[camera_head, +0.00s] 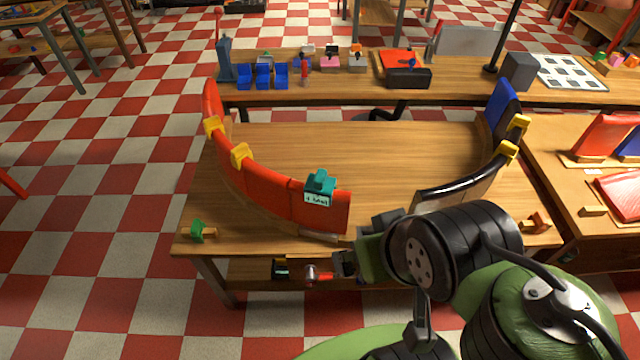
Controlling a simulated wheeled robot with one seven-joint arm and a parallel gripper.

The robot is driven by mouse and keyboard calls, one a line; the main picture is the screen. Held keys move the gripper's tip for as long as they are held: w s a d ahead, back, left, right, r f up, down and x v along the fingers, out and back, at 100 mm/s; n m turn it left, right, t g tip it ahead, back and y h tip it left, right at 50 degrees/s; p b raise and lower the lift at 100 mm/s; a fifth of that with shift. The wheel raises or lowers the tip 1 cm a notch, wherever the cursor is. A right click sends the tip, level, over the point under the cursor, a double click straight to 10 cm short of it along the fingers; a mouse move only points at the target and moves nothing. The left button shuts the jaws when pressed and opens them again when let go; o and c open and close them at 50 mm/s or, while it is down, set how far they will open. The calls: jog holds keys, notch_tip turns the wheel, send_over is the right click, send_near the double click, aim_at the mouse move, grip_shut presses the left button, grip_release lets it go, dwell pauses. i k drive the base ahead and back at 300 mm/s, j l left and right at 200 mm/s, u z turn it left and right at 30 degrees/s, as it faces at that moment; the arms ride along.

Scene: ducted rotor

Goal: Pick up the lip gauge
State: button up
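A teal block-shaped tool (320,183) with a white label sits astride the top edge of the red curved duct wall, near its front right end. It looks like the lip gauge, but the label is too small to read surely. My gripper (345,263) is low at the table's front edge, below and right of the teal tool and apart from it. My wrist hides part of the gripper, so I cannot tell whether its fingers are open or shut.
The curved red wall (262,190) and a black curved wall (455,188) stand on the wooden table (350,150), with yellow clamps (240,155) on top. A green clamp (198,231) is at the front left. A red-handled tool (318,277) lies below. The table's middle is clear.

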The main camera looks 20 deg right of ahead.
aim_at(319, 187)
jog(key=i+j, duration=0.7)
jog(key=i, duration=0.25)
